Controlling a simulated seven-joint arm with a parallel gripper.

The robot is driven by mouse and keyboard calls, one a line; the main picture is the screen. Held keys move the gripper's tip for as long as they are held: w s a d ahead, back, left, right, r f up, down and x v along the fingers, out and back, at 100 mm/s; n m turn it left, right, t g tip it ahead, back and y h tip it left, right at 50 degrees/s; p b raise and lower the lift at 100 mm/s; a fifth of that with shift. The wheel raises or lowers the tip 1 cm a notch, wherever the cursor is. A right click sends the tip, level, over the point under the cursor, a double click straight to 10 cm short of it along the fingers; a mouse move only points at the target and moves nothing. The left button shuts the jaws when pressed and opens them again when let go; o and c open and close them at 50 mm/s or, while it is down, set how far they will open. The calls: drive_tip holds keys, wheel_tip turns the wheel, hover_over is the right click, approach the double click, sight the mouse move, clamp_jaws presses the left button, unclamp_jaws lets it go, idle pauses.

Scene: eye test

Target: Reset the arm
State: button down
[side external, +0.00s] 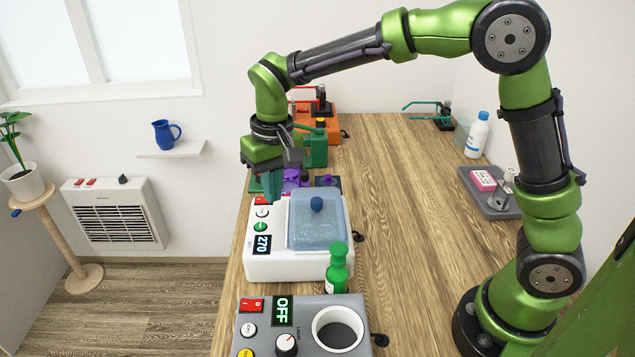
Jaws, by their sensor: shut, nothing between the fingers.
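My gripper (272,199) is shut and empty, pointing down at the end of my green arm. Its teal fingers are over the back left corner of a white machine (268,268), near its buttons; I cannot tell whether they touch it. The white machine has a translucent blue lid (320,232) with a dark blue knob, a green dial and a display reading 270. The lid looks closed.
A grey machine (262,337) reading OFF stands in front, with a green bottle (337,275) behind it. Purple, green and orange equipment (316,150) stands behind my gripper. A grey tray (490,204) and white bottle (477,136) are at right. The wooden table's (410,220) middle is clear.

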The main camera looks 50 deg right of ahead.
drive_tip(key=s+d+r+t, duration=0.2)
drive_tip(key=s+d, duration=0.1)
drive_tip(key=s, duration=0.3)
drive_tip(key=s+d+r+m+t+y, duration=0.1)
drive_tip(key=s+d+r+t, duration=0.1)
drive_tip(key=s, duration=0.4)
drive_tip(key=s+d+r+m+t, duration=0.1)
drive_tip(key=s+d+r+t, duration=0.1)
drive_tip(key=s+d, duration=0.3)
drive_tip(key=shift+s+d+r+t, duration=0.25)
drive_tip(key=shift+s+r+t, duration=0.05)
drive_tip(key=shift+s+r, duration=0.65)
idle(5.3)
